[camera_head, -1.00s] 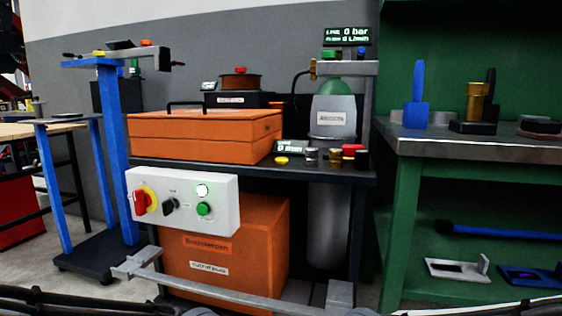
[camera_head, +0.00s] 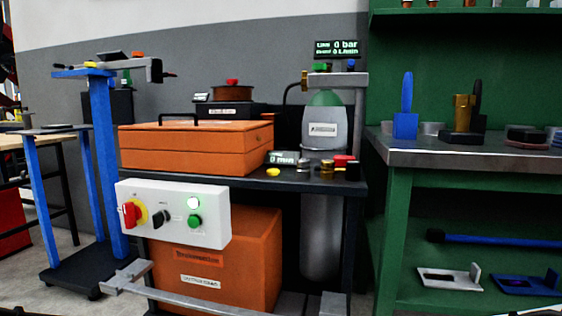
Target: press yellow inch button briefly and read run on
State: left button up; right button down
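A small yellow button-like cap (camera_head: 274,170) lies on the black cart top, in front of a small display (camera_head: 282,158) that reads 0 with a blurred unit. I cannot read any label on the yellow piece. A white control box (camera_head: 172,213) hangs at the cart's front. It carries a red rotary switch on a yellow plate (camera_head: 133,214), a black selector (camera_head: 160,217), a lit white-green lamp (camera_head: 193,203) and a green button (camera_head: 195,221). Neither of my grippers is in view.
Several small knobs (camera_head: 327,167) sit right of the display. A blue stand (camera_head: 106,160) is left, a green workbench (camera_head: 396,230) right. A metal bar (camera_head: 215,301) crosses low in front.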

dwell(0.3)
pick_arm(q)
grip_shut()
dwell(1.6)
